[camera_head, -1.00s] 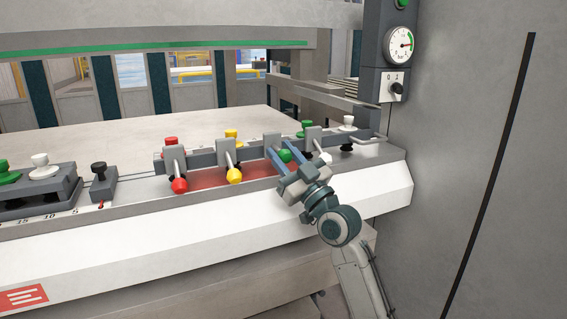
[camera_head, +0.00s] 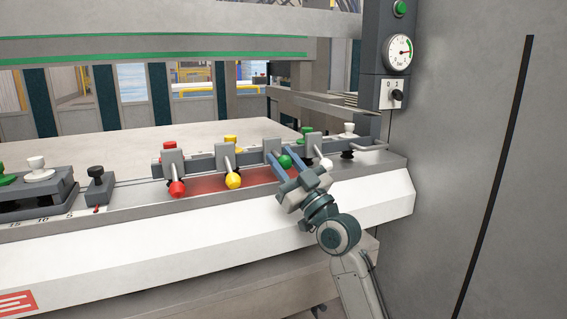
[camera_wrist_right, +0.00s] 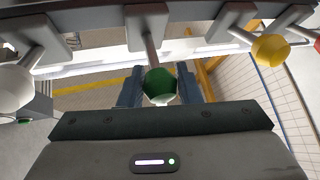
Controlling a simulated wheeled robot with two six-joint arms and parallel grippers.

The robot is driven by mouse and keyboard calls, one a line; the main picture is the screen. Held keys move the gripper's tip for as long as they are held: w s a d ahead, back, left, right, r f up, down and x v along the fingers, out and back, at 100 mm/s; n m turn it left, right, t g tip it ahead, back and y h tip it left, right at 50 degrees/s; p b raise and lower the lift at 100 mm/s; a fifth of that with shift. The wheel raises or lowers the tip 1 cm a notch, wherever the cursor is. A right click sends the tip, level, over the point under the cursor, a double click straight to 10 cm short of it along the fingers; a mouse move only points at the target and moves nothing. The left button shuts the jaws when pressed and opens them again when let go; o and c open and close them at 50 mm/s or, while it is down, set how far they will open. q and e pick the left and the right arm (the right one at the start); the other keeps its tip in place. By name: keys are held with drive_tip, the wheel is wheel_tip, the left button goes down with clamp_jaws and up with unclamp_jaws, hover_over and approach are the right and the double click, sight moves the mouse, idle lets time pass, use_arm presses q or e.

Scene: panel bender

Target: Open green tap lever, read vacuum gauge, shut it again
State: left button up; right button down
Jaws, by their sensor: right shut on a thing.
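The green tap lever's ball knob (camera_head: 285,161) points out from its grey block on the rail, between the yellow and white levers. My right gripper (camera_head: 284,157) is shut on this knob, its two blue-grey fingers on either side. In the right wrist view the green knob (camera_wrist_right: 159,84) sits between the fingers, its rod running up to the block. The round vacuum gauge (camera_head: 398,52) is on the grey post at right; its needle points roughly right, and the figures are too small to read. My left gripper is not in view.
Red (camera_head: 177,189), yellow (camera_head: 233,181) and white (camera_head: 326,163) ball levers flank the green one. A rotary switch (camera_head: 397,95) is below the gauge. A grey wall (camera_head: 470,150) stands right of the arm. Room in front of the white ledge (camera_head: 200,235) is mostly free.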

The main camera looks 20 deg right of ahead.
drive_tip(key=c, duration=1.1)
unclamp_jaws()
drive_tip(key=shift+o, duration=0.2)
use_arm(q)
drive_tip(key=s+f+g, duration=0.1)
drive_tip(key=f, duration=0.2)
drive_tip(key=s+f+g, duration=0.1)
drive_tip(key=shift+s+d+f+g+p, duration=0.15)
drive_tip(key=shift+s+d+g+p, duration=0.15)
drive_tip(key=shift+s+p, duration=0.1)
use_arm(e)
drive_tip(key=v, duration=1.1)
drive_tip(key=shift+w, duration=0.15)
drive_tip(key=shift+c, duration=0.4)
